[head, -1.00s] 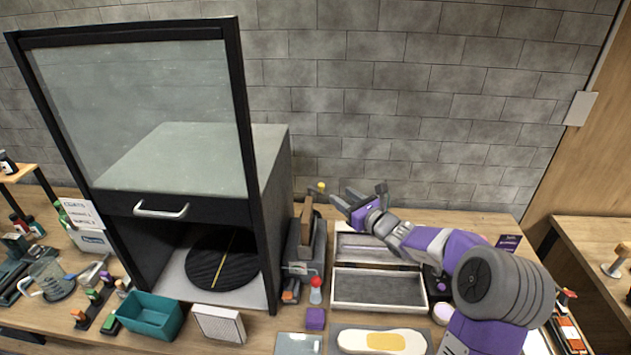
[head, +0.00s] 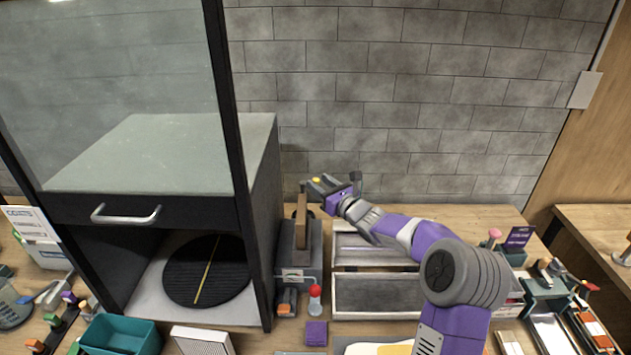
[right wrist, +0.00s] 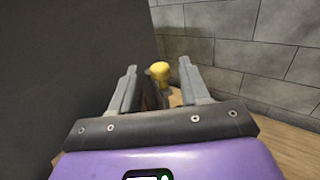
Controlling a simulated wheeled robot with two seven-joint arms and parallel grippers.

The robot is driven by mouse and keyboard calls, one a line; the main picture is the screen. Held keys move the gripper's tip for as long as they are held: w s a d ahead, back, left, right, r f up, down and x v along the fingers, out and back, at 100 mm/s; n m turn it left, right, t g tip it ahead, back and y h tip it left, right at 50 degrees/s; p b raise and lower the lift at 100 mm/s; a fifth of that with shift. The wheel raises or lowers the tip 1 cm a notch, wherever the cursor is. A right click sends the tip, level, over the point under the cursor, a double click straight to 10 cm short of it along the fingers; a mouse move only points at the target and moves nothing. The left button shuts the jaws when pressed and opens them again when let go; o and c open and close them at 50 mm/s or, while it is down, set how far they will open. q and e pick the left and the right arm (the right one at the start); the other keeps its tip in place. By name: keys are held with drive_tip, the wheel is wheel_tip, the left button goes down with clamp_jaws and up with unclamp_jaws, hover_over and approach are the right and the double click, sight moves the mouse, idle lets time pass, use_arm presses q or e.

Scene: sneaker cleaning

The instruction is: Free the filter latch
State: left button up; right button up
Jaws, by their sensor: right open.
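A yellow knob (head: 317,180), likely the filter latch, sits at the top back of a grey unit (head: 288,258) with an upright brown panel (head: 302,215), right of the black cabinet. My right gripper (head: 327,183) is open and close to the knob, in front of the brick wall. In the right wrist view the knob (right wrist: 160,71) shows between the two spread fingers, seen past their tips, with a grey and brown part below it. I cannot tell whether a finger touches it. My left gripper is out of view.
The black cabinet (head: 265,180) with its raised glass front stands close on the left. Grey trays (head: 375,294) lie below my right arm. A red-topped bottle (head: 315,298), purple block (head: 316,333) and teal bin (head: 122,336) stand in front.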

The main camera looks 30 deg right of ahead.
drive_tip(key=shift+w+a, duration=0.15)
drive_tip(key=shift+w, duration=1.2)
drive_tip(key=shift+c, duration=0.3)
clamp_jaws()
drive_tip(key=n+g+y+p, duration=0.1)
drive_tip(key=n+y+p, duration=0.1)
drive_tip(key=p, duration=0.1)
drive_tip(key=w+d+n+g+y+p, duration=0.1)
drive_tip(key=y+p, duration=0.2)
drive_tip(key=p, duration=0.1)
drive_tip(key=n+g+y+p, duration=0.1)
drive_tip(key=n+y+p, duration=0.1)
drive_tip(key=y+p, duration=0.1)
drive_tip(key=shift+w+d+n+p, duration=0.2)
drive_tip(key=shift+d+n+p, duration=0.1)
drive_tip(key=shift+n+g+y, duration=0.3)
drive_tip(key=shift+y, duration=0.2)
